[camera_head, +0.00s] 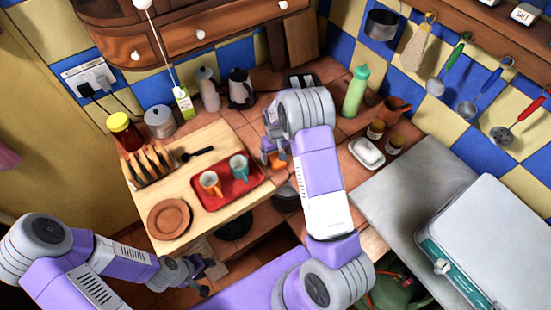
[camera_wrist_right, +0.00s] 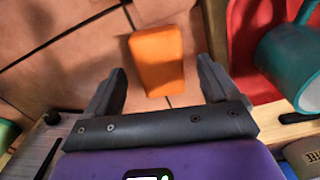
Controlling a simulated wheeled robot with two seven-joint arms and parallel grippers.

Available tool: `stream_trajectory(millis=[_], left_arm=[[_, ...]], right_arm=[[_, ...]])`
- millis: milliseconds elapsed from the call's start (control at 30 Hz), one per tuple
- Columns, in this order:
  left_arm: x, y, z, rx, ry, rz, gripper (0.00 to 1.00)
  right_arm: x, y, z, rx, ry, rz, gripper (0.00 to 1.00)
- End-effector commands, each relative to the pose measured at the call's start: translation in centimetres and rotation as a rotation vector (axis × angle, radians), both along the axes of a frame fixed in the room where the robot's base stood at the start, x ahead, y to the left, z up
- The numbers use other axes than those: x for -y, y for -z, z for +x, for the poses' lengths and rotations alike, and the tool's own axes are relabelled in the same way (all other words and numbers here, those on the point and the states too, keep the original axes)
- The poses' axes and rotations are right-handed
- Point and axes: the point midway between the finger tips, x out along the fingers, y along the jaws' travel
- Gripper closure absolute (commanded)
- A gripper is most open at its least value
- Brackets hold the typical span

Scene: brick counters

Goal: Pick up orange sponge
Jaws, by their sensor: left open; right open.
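The orange sponge (camera_wrist_right: 156,58) lies on the terracotta tiles in the right wrist view. In the head view only a part of the orange sponge (camera_head: 279,160) shows beside my right gripper (camera_head: 268,152); my right arm hides some of the area around it. In the right wrist view my right gripper (camera_wrist_right: 162,72) is open and empty, and the sponge's lower end appears between its two fingertips. I cannot tell how high the fingertips are above the tiles. My left gripper (camera_head: 203,277) is open and empty, low in front of the wooden board, far from the sponge.
A red tray (camera_head: 226,202) with an orange mug (camera_head: 210,183) and a teal mug (camera_head: 239,167) is close to the sponge; the teal mug (camera_wrist_right: 290,65) is right of my right gripper. A white dish (camera_head: 367,153) and a green bottle (camera_head: 355,92) stand to the right.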

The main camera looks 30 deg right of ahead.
Motion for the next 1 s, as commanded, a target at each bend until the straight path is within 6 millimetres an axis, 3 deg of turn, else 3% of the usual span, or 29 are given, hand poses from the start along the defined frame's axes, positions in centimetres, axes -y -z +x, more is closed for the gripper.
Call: stream_trajectory(millis=[133, 400, 767, 1000], left_arm=[[0.0, 0.0, 0.1, 0.001, 0.0, 0.0, 0.57], [0.0, 0.0, 0.0, 0.001, 0.0, 0.0, 0.57], [0.0, 0.0, 0.0, 0.001, 0.0, 0.0, 0.57], [0.0, 0.0, 0.0, 0.001, 0.0, 0.0, 0.57]], right_arm=[[0.0, 1.8, 0.0, -0.001, 0.0, 0.0, 0.12], [0.0, 2.2, 0.0, 0.001, 0.0, 0.0, 0.12], [0.0, 2.1, 0.0, 0.001, 0.0, 0.0, 0.65], [0.0, 2.1, 0.0, 0.001, 0.0, 0.0, 0.67]])
